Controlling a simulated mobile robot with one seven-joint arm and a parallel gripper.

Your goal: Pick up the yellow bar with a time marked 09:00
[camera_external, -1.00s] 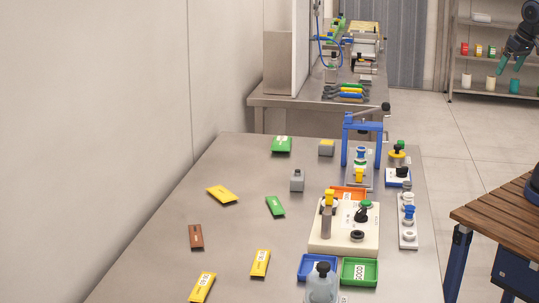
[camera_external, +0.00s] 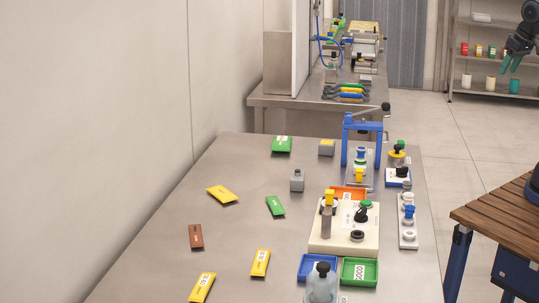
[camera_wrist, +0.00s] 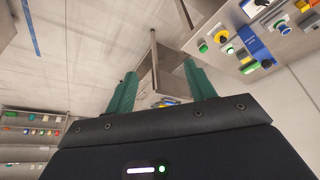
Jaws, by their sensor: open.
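Three yellow bars lie flat on the steel table in the external view. One yellow bar (camera_external: 222,195) is at the left middle, another yellow bar (camera_external: 260,263) is nearer, and a third yellow bar (camera_external: 202,287) is at the front edge of the picture. The two nearer ones carry white labels with dark print. The print is too small to read, so I cannot tell which says 09:00. My gripper (camera_external: 510,63) is at the far upper right, well away from the bars. Its green fingers are apart and empty in the wrist view (camera_wrist: 161,75).
The steel table (camera_external: 165,270) also holds a brown bar (camera_external: 196,237), a green bar (camera_external: 275,206), a cream fixture (camera_external: 340,240), and blue (camera_external: 306,274) and green (camera_external: 360,271) trays. A wooden-topped table (camera_external: 495,217) stands at right. Shelves (camera_external: 470,80) stand behind my gripper.

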